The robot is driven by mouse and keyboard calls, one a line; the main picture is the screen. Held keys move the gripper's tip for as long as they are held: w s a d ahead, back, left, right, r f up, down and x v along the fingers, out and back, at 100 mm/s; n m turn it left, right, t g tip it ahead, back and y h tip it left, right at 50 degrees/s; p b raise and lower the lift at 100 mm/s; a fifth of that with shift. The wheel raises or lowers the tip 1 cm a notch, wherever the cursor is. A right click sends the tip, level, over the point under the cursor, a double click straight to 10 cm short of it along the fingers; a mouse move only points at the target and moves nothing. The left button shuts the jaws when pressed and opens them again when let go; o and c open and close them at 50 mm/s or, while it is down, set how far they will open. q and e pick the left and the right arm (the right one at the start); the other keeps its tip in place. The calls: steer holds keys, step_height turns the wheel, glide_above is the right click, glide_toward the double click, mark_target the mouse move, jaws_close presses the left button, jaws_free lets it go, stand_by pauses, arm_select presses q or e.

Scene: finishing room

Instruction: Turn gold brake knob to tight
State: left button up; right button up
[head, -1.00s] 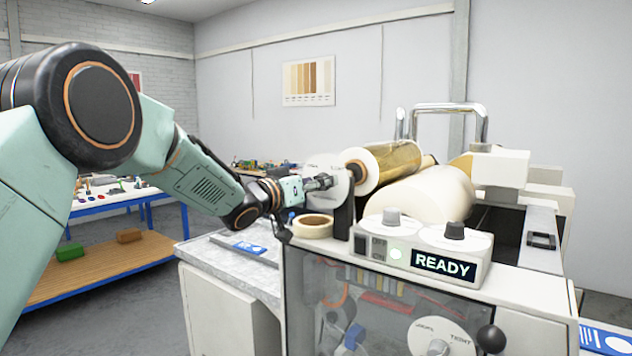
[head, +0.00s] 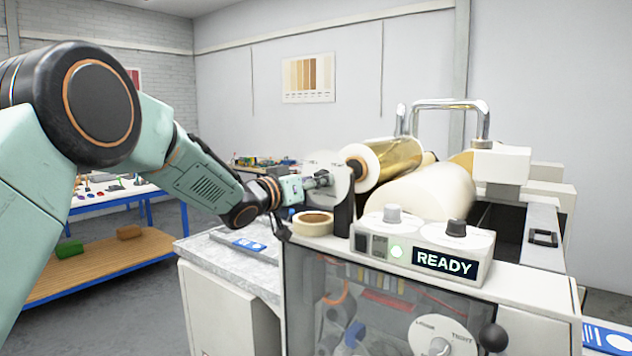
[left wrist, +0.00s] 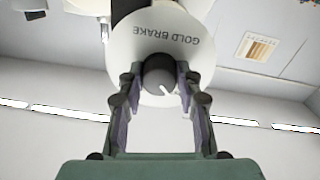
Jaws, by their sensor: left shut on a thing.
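The gold brake knob (left wrist: 159,74) is a dark round knob with a white pointer line, at the centre of a white disc (left wrist: 205,52) lettered GOLD BRAKE. The lettering is upside down in the left wrist view, and the pointer aims down and right there. My left gripper (head: 322,181) is shut on the knob, one finger on each side. In the head view the white disc (head: 338,162) stands at the left end of the gold roll, and the knob is hidden by the fingers. No loose or tight marks are readable on this disc. My right gripper is not in view.
A gold foil roll (head: 392,163) and a cream roll (head: 430,192) lie right of the gripper. A tape roll (head: 313,225) sits just below it. A control box (head: 425,243) reads READY. A second dial (head: 437,336), with TIGHT lettering, is on the machine front.

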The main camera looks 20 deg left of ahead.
arm_select(q)
steer(key=shift+r, duration=0.15)
steer(key=m+b, duration=0.8)
steer(key=m, duration=0.9)
steer(key=shift+y+b, duration=0.35)
steer(key=shift+y, duration=0.05)
steer(key=shift+d+m, duration=0.1)
steer(key=shift+m, duration=0.3)
steer(key=o, duration=1.2)
steer(key=shift+s+d, duration=0.1)
steer(key=shift+s, duration=0.15)
steer(key=shift+c, duration=0.2)
steer(key=shift+w, duration=0.1)
